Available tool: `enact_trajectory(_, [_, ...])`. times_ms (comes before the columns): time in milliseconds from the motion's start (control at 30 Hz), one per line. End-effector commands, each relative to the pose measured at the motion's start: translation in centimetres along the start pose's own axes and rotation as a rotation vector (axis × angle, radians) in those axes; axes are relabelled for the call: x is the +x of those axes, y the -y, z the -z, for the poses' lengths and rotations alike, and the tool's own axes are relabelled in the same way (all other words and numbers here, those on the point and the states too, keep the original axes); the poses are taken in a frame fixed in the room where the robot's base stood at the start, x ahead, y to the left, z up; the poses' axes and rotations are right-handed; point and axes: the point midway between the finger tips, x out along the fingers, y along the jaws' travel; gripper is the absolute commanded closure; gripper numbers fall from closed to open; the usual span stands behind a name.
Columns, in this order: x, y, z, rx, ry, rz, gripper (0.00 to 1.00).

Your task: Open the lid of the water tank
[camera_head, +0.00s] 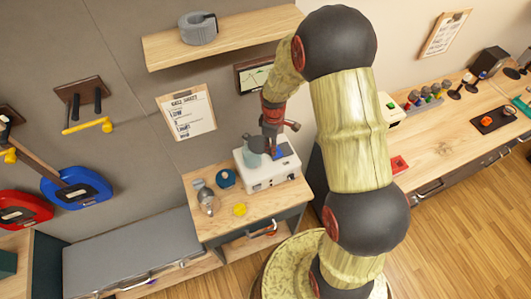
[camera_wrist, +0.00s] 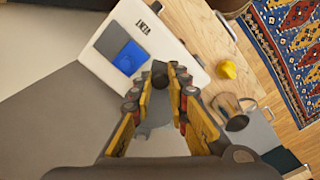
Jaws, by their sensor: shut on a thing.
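The water tank (camera_head: 254,147) is a bluish-grey translucent vessel at the left end of a white machine (camera_head: 258,178) with a blue panel. The machine stands on a small wooden-topped cabinet. My gripper (camera_head: 270,137) reaches down over the machine, right beside the tank. In the wrist view, my gripper (camera_wrist: 160,84) has its yellow fingers closed in on a small dark knob-like piece (camera_wrist: 160,71), seemingly of the tank's lid.
A glass pot (camera_head: 207,201), a dark blue round item (camera_head: 226,178) and a yellow item (camera_head: 239,209) stand on the cabinet top in front of the machine. A shelf (camera_head: 225,40) with a grey roll hangs above. A clipboard (camera_head: 187,113) hangs on the wall.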

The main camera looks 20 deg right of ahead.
Motion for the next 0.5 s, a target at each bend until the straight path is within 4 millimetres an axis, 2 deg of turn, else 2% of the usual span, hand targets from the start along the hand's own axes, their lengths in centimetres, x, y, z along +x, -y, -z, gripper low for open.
enact_trajectory(233, [0.2,-3.2,-0.6,-0.232,-0.001,-0.001,1.00])
enact_trajectory(500, [0.1,-6.5,-0.4,-0.478,0.000,-0.001,1.00])
